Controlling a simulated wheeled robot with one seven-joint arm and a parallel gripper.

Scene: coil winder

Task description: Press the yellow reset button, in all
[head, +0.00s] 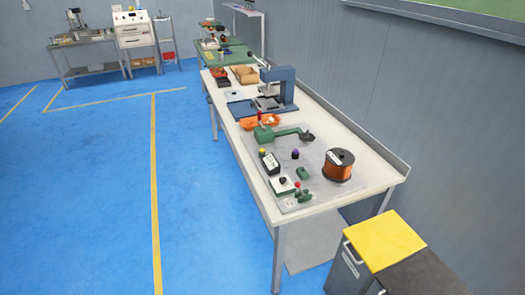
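A small yellow button (262,151) shows on the far end of a dark box with a pale label (269,162), on the left side of the grey plate of the coil winder. The button is only a few pixels across, so I cannot tell whether it is up or pressed. My gripper is not in view.
A yellow-topped cabinet (384,240) stands at the bench's near end. Blue floor (95,190) is clear at left.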

